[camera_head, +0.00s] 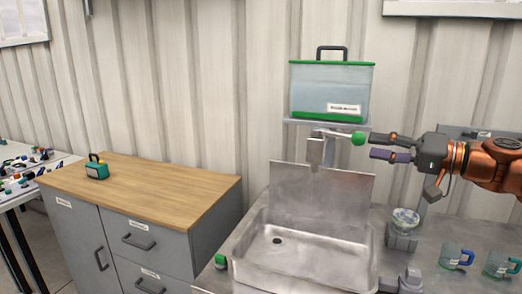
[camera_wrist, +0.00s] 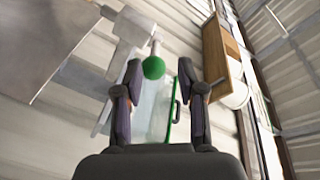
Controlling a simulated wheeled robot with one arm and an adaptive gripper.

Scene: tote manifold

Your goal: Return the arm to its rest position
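My gripper (camera_head: 374,146) is at the right of the head view, on my orange arm, pointing left. Its two fingers are apart with nothing between them. In the wrist view my gripper (camera_wrist: 162,85) also shows open fingers. A green ball-shaped knob (camera_head: 358,138) on a pale lever is just beyond the fingertips, apart from them as far as I can tell. The same knob (camera_wrist: 153,67) shows ahead of the fingers in the wrist view. The lever belongs to a fixture under a clear tote (camera_head: 330,92) with green trim and a black handle.
A metal sink (camera_head: 300,245) lies below the tote. Right of it stand a small scale with a bowl (camera_head: 405,220) and two glass mugs (camera_head: 450,257) (camera_head: 498,265). A wooden-topped cabinet (camera_head: 150,190) with a small teal box (camera_head: 97,169) is left. A cluttered table (camera_head: 22,165) is far left.

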